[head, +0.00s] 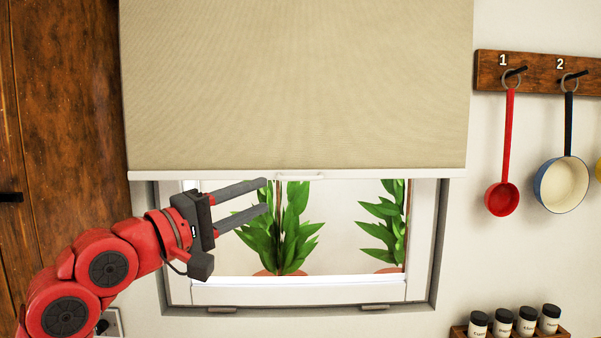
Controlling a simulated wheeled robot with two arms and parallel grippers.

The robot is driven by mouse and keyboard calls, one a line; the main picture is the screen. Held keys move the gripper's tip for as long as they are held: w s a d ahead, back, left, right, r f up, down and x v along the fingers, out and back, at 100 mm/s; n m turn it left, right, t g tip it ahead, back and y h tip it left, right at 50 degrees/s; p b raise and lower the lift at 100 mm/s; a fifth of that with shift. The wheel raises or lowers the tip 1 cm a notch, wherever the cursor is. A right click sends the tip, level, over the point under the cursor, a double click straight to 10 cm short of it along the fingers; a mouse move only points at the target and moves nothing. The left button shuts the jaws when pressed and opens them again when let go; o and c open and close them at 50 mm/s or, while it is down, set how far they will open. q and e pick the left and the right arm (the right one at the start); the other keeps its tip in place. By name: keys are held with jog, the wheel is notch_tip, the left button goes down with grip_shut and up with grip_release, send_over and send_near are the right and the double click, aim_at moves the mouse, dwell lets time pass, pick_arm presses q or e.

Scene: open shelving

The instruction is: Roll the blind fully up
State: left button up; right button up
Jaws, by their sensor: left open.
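The beige blind (296,85) hangs over the upper part of the window and covers it down to a white bottom bar (400,174). A small white handle (301,177) sits at the middle of that bar. My left gripper (266,196) comes in from the left, just below the bar and left of the handle. Its two dark fingers are apart with nothing between them. The upper fingertip is close to the handle; I cannot tell whether it touches. My right gripper is not in view.
The window frame (300,292) is bare below the blind, with green plants (285,230) behind the glass. A wooden cabinet (65,120) stands at the left. A red ladle (502,198) and a pan (562,184) hang from a rack at the right, above spice jars (527,321).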

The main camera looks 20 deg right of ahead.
aim_at(298, 180)
pick_arm(q)
jog(key=p+x, duration=0.1)
jog(key=x, duration=0.2)
jog(key=p+x, duration=0.1)
jog(key=x, duration=0.3)
jog(key=p+x, duration=0.1)
jog(key=x, duration=0.3)
jog(key=shift+w+a, duration=0.2)
jog(key=shift+w, duration=0.05)
jog(key=shift+w+d+f, duration=0.1)
jog(key=shift+w+d, duration=0.35)
jog(key=shift+w, duration=0.05)
jog(key=shift+s, duration=0.1)
jog(key=shift+c, duration=0.8)
grip_shut()
